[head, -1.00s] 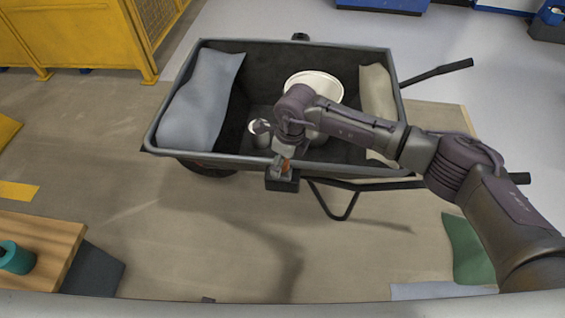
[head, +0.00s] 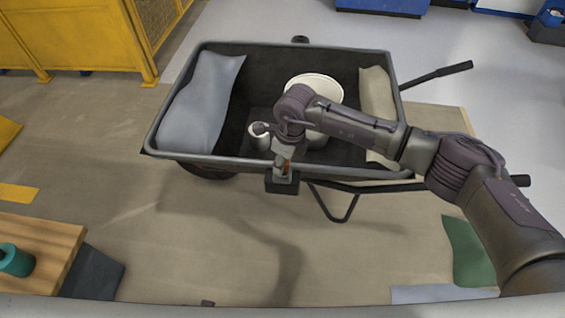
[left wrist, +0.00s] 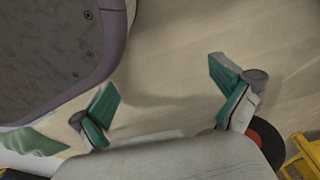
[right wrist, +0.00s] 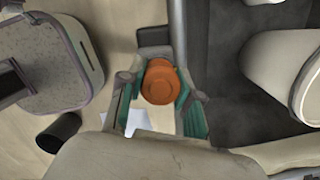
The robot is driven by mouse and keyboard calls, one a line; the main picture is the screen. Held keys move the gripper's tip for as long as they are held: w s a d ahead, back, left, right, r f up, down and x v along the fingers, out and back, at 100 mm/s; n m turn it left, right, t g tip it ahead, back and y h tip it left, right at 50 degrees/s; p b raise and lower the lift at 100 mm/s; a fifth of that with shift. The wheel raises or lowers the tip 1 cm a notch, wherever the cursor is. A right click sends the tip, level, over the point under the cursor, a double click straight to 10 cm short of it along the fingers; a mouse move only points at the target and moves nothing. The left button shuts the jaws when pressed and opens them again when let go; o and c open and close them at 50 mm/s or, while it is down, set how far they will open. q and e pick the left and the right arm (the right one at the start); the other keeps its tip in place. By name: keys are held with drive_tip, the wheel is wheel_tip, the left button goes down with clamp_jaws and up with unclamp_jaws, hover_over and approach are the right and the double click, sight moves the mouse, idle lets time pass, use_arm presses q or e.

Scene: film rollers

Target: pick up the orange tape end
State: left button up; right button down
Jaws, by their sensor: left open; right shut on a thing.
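The orange tape end (right wrist: 160,82) is a round, stepped orange piece in the right wrist view. My right gripper (right wrist: 158,92) has its teal-padded fingers on either side of it and is shut on it. In the head view a sliver of the orange tape end (head: 285,166) shows between the fingers, just above a small dark block (head: 282,184) at the cart's near rim. Whether it touches the block is hard to tell. My left gripper (left wrist: 163,88) is open and empty in the left wrist view, with floor behind it.
A dark cart (head: 225,163) holds a grey-blue sack (head: 200,105), a beige sack (head: 377,105) and a white-rimmed bucket (head: 325,83). A wooden table (head: 45,240) with a teal cylinder (head: 14,261) stands at lower left. Floor between is clear.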

drive_tip(key=r, duration=0.4)
drive_tip(key=shift+s+d, duration=0.2)
drive_tip(key=shift+d, duration=0.15)
use_arm(q)
drive_tip(key=shift+s+f+p, duration=0.35)
drive_tip(key=shift+s+f, duration=0.4)
drive_tip(key=shift+s, duration=0.05)
use_arm(e)
drive_tip(key=s+d+r, duration=0.5)
drive_tip(key=d+r, duration=0.1)
drive_tip(key=d, duration=0.3)
drive_tip(key=shift+s+d+r, duration=0.15)
drive_tip(key=shift+s, duration=0.2)
